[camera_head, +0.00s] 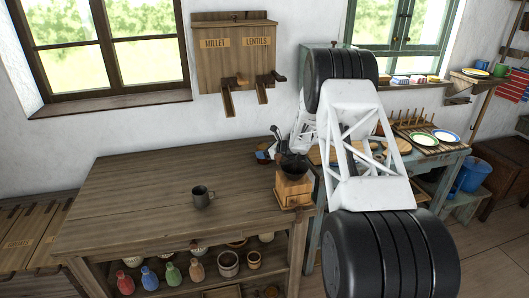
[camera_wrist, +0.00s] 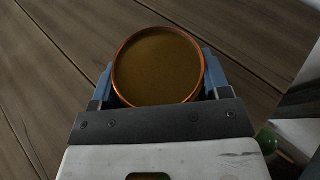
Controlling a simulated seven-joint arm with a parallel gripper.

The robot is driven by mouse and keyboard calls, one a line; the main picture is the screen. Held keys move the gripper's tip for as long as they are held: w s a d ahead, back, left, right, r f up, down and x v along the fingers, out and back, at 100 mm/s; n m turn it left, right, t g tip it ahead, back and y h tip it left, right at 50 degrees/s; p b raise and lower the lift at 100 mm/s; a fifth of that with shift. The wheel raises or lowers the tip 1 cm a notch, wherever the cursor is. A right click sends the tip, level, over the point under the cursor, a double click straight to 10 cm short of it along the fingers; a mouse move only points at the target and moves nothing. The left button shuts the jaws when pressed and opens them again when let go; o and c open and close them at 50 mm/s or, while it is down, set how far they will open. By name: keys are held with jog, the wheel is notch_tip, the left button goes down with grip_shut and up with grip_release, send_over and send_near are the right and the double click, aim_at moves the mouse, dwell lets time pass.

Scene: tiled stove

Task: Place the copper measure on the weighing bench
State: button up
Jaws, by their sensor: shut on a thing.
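In the wrist view my gripper (camera_wrist: 157,88) is shut on a round copper measure (camera_wrist: 121,84) with a bright copper rim. I look down into it; its inside is a flat dull brown, and I cannot tell if that is contents or its bottom. A blue finger stands on each side. Dark wooden planks (camera_wrist: 50,60) lie beneath; the gap to them is unclear. In the head view my arm hides most of the gripper and I cannot make out the measure. A large plank bench (camera_head: 130,200) fills the front left; no label marks it as the weighing bench.
A dark mug (camera_head: 203,196) and a wooden grinder (camera_head: 292,187) stand on the plank bench. Several small bottles and pots sit on its lower shelf. A blue-green table (camera_head: 440,158) with plates stands right. A wall dispenser (camera_head: 235,60) reads MILLET and LENTILS. The bench's left half is clear.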

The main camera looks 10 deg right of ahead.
jog(key=o, duration=1)
jog(key=shift+f, duration=0.1)
jog(key=shift+s+d+r, duration=0.25)
jog(key=shift+r, duration=0.05)
jog(key=v, duration=1.1)
jog(key=shift+d, duration=0.1)
jog(key=shift+r, duration=0.1)
